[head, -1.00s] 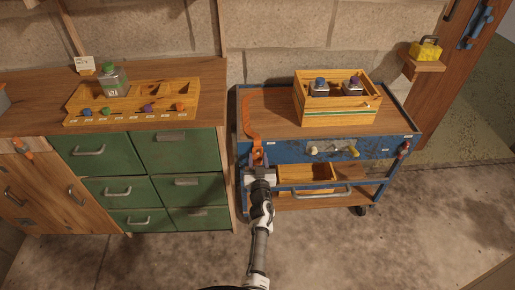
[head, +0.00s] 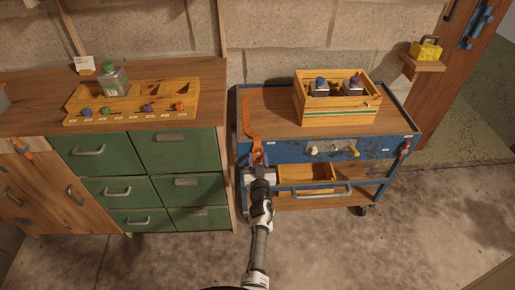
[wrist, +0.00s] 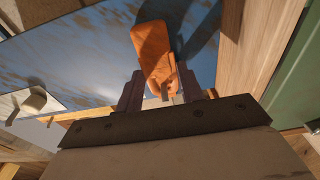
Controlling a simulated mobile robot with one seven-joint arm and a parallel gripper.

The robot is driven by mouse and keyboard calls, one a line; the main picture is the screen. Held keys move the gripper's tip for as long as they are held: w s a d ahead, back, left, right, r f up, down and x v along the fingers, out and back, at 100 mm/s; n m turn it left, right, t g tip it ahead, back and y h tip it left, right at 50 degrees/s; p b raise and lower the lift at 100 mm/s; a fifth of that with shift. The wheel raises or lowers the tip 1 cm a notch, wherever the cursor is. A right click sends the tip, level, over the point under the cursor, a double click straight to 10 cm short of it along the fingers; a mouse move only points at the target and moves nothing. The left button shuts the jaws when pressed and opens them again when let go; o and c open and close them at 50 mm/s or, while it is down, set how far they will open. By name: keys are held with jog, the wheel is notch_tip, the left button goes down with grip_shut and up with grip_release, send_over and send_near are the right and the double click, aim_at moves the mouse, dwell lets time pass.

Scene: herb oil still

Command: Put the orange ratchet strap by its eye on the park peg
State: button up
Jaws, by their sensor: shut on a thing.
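The orange ratchet strap (head: 249,118) lies over the left end of the cart top and hangs down past the front edge. Its lower end is between the fingers of my gripper (head: 258,160), in front of the cart's blue front panel. In the wrist view, my gripper (wrist: 172,97) is shut on an orange piece of the strap (wrist: 152,52). The strap's eye cannot be made out clearly. A pale peg (head: 314,150) and a yellow-tipped peg (head: 354,152) stick out of the panel to the right; I cannot tell which is the park peg.
A wooden crate (head: 337,119) with dark-capped bottles stands on the cart (head: 405,124). An open wooden box (head: 307,174) sits below the panel. Green drawers (head: 180,150) are close on the left. A yellow box (head: 425,50) is on a shelf at right. Floor at front right is clear.

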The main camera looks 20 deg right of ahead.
dwell(0.3)
jog(key=o, duration=1.1)
jog(key=shift+c, duration=0.2)
jog(key=shift+f, duration=0.1)
jog(key=v, duration=1.4)
jog(key=shift+w, duration=0.1)
